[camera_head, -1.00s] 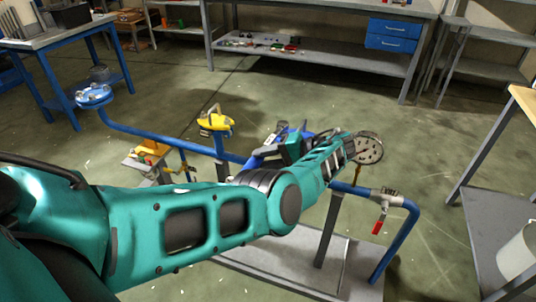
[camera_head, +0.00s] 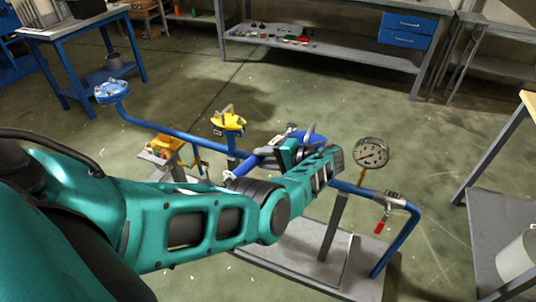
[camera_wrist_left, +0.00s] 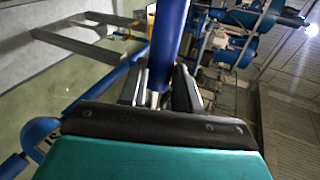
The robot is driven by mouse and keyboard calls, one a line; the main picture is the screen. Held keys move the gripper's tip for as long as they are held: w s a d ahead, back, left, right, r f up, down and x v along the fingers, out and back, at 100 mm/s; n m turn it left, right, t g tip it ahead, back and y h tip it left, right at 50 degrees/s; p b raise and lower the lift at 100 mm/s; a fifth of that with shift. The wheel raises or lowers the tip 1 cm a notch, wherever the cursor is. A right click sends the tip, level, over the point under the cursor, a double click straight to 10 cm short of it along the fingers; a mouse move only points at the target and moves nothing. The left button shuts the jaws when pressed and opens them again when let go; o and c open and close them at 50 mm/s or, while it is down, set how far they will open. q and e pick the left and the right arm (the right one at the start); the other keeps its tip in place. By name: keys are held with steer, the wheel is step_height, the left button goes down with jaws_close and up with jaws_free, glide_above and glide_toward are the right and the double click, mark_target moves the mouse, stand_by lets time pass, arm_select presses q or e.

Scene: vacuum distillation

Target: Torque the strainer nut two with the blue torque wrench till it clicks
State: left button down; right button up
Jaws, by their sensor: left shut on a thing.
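My left gripper (camera_head: 264,153) is at the pipe run, partly hidden by my own wrist. It is shut on a blue bar, which looks like the blue torque wrench (camera_head: 243,169). In the left wrist view the blue bar (camera_wrist_left: 169,35) passes between the fingers of the gripper (camera_wrist_left: 160,88). A blue round part with a grey loop (camera_head: 306,137) shows just behind the wrist; it may be the strainer cover. The strainer nuts and the wrench's working end cannot be made out. My right gripper is in neither current view.
The blue pipe (camera_head: 170,130) runs from a flange (camera_head: 112,91) to the right. A pressure gauge (camera_head: 371,153) and a red-handled valve (camera_head: 383,222) stand right of the wrist. A yellow fitting (camera_head: 228,122) is behind the arm. Open floor lies toward the rear bench (camera_head: 320,55).

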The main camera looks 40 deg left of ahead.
arm_select(q)
steer(key=shift+w+r, duration=0.1)
steer(key=shift+r, duration=0.05)
steer(key=shift+a+m+t+p, duration=0.4)
steer(key=shift+a+m+t, duration=0.1)
steer(key=shift+a+t, duration=0.3)
steer(key=shift+a, duration=0.1)
steer(key=shift+d+n+g+b, duration=0.3)
steer(key=shift+d+g+b, duration=0.2)
steer(key=shift+b, duration=0.35)
